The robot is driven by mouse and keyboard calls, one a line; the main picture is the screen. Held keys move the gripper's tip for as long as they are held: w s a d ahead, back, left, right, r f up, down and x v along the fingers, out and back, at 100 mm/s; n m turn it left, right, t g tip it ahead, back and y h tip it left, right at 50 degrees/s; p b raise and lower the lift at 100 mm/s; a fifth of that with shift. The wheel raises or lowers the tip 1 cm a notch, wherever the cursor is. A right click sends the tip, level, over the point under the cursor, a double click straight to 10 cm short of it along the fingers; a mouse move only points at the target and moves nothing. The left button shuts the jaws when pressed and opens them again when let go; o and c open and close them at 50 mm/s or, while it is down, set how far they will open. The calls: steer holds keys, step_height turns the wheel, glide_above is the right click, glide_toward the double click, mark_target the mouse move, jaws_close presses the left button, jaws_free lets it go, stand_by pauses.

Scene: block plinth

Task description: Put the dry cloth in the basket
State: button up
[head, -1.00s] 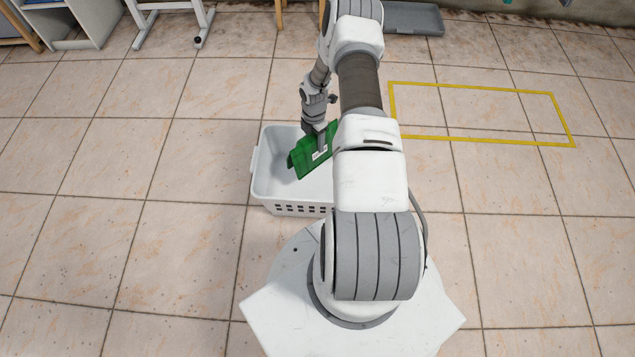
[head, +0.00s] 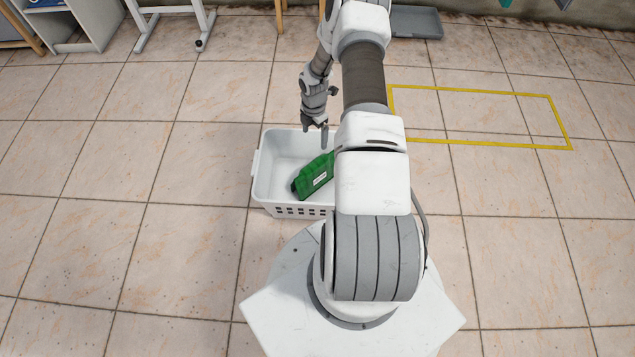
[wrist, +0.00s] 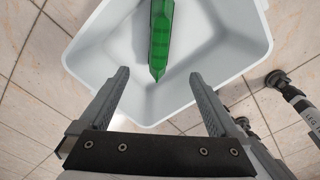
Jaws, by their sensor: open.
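In the wrist view the cloth (wrist: 160,38) shows as a narrow green strip within the basket (wrist: 110,62). My gripper (head: 315,140) is open and empty above the basket, apart from the cloth. In the wrist view its two fingers (wrist: 158,88) are spread wide, with nothing between them. The right part of the basket is hidden behind my arm in the head view.
A yellow rectangle (head: 480,92) is marked on the tiled floor at the right. A grey tray (head: 416,22) lies at the back. A shelf unit (head: 85,25) and a white-legged stand (head: 170,12) are at the back left. The floor left of the basket is clear.

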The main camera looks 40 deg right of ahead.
step_height(320, 180, up, 12)
steer(key=p, duration=0.3)
stand_by(0.3)
steer(key=s+a+r+m+t+h, duration=0.1)
steer(key=a+r+m, duration=0.2)
steer(key=r, duration=0.7)
steer(key=s+a+r+m, duration=0.1)
steer(key=a+r+m, duration=0.25)
steer(key=r, duration=0.75)
steer(key=s+a+r+m+t+h, duration=0.15)
steer(key=a+r, duration=0.25)
steer(key=r, duration=0.6)
steer(key=s+a+r+m+t+y, duration=0.1)
steer(key=s+a+r+m+t, duration=0.1)
steer(key=s+a+r+m, duration=0.6)
steer(key=s+a+r+m+t+y, duration=0.1)
steer(key=s+a+r+m+y, duration=0.3)
steer(key=s, duration=0.8)
step_height(320, 180, up, 22)
steer(key=h+p, duration=0.2)
steer(key=p, duration=1.9)
steer(key=shift+w+a+f+n, duration=0.2)
steer(key=shift+a+f+n, duration=0.05)
steer(key=shift+a+n, duration=0.1)
